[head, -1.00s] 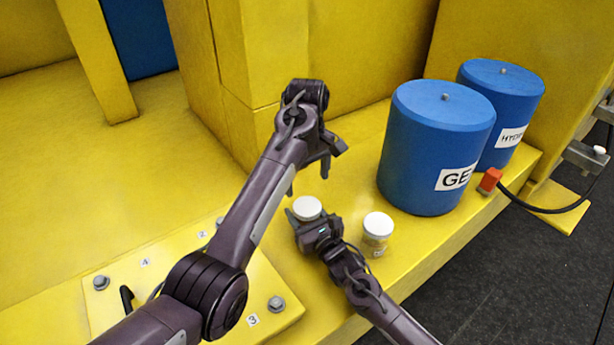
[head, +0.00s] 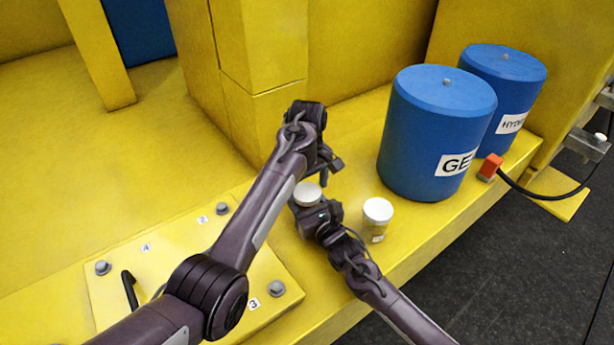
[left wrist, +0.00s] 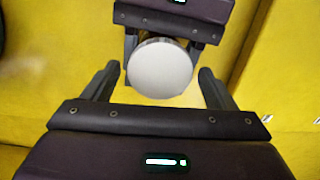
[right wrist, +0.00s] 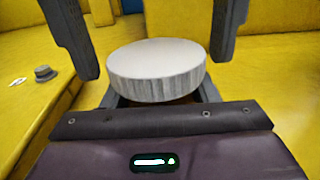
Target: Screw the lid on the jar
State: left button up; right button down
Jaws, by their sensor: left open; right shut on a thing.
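My right gripper (head: 308,207) is shut on a jar, its body mostly hidden by the fingers. A round white lid (head: 308,194) sits at the top of this jar; whether it is threaded on cannot be told. My left gripper (head: 314,181) is open and comes down from above at the lid. In the left wrist view the lid (left wrist: 160,68) lies between the open left fingers, with gaps on both sides. In the right wrist view the lid (right wrist: 157,68) shows its ribbed rim, and the left fingers hang on either side, apart from it.
A second jar (head: 376,230) with a white lid stands on the yellow ledge (head: 430,230), just right of my right gripper. Two blue canisters, a near one (head: 430,140) and a far one (head: 508,85), stand behind. A bolted yellow plate (head: 180,265) lies left.

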pick_arm(q)
jog(key=shift+f, duration=0.15)
jog(key=shift+c, duration=0.3)
jog(key=c, duration=0.9)
jog(key=m, duration=0.6)
jog(key=shift+m, duration=0.3)
jog(key=shift+c, duration=0.3)
jog(key=o, duration=1.1)
jog(key=shift+r, duration=2.3)
jog(key=shift+r+n, duration=1.1)
jog(key=shift+r, duration=0.65)
jog(key=shift+c, duration=0.4)
